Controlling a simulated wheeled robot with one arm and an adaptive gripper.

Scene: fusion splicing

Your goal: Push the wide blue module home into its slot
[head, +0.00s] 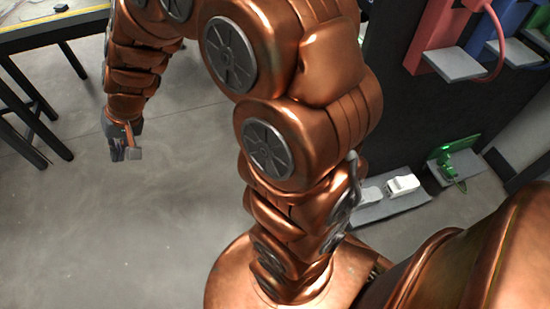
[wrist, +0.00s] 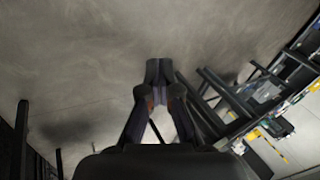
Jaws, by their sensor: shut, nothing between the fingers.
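My gripper (head: 126,152) hangs at the left of the head view, low over the bare floor and well away from the modules. In the wrist view the fingers (wrist: 158,78) are shut together at the tips with nothing between them. A blue module (head: 494,28) shows at the top right of the head view, standing out from a dark rack beside a red one. I cannot tell which is the wide one or how deep either sits. No module shows in the wrist view.
The red module (head: 437,36) has a grey ledge and a red cable in front. A grey shelf (head: 393,207) with white items and a green board (head: 455,161) lie lower right. A black-legged table (head: 52,36) stands upper left. Grey floor between is clear.

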